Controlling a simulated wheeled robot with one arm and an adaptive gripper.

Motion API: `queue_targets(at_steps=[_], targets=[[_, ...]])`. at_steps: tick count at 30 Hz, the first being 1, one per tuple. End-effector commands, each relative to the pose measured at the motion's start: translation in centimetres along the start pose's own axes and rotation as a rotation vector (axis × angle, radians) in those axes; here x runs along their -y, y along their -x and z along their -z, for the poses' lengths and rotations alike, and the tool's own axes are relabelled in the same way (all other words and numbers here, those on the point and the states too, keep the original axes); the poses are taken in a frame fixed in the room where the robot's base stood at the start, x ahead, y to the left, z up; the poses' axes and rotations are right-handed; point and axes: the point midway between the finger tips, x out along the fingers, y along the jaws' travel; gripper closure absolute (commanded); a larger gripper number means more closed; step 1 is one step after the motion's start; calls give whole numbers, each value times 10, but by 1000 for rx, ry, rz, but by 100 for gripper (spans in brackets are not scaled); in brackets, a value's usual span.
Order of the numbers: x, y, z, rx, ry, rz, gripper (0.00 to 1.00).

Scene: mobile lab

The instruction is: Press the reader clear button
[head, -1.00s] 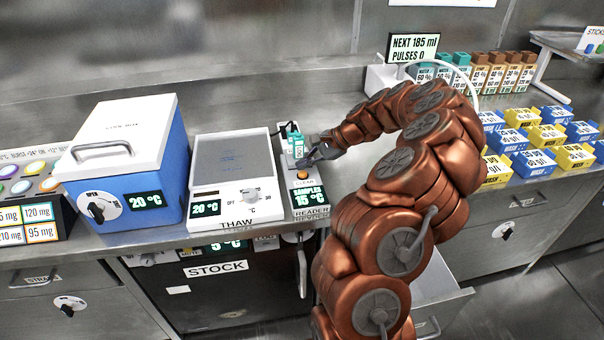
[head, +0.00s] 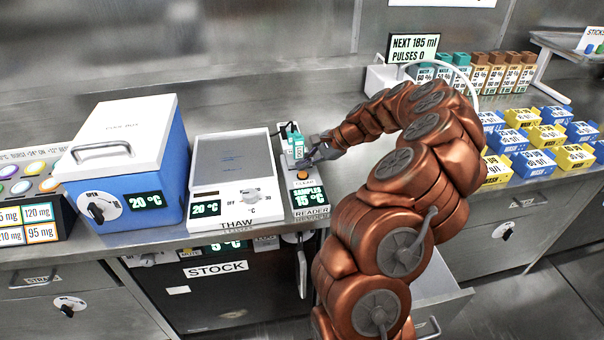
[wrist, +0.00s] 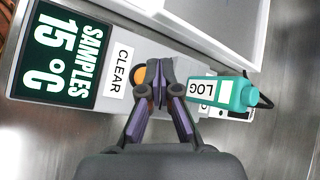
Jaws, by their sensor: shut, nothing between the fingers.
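The reader (head: 309,212) stands on the bench right of the thaw unit, its dark display reading SAMPLES 15 °C. Its orange clear button (head: 302,174) sits above the CLEAR label. In the wrist view the orange button (wrist: 139,76) shows beside the CLEAR label (wrist: 119,72), partly hidden by my fingertips. My gripper (head: 308,161) is shut and empty, its tips just beside the button on the side toward the LOG vial. In the wrist view the shut fingertips (wrist: 158,72) overlap the button's edge; I cannot tell whether they touch it.
The thaw unit (head: 233,180) and the blue cool box (head: 127,155) are to the left. Blue and yellow boxes (head: 545,135) fill the right side. Bare bench (head: 345,175) lies right of the reader.

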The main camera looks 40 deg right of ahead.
Motion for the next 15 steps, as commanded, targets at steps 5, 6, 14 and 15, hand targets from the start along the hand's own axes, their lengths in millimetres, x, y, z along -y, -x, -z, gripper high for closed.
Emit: queue_targets(at_steps=[5, 6, 14, 15], targets=[[-3, -3, 2, 0, 0, 0, 100], [-3, -4, 3, 0, 0, 0, 100], [-5, -5, 4, 0, 0, 0, 100], [-5, -5, 4, 0, 0, 0, 100]])
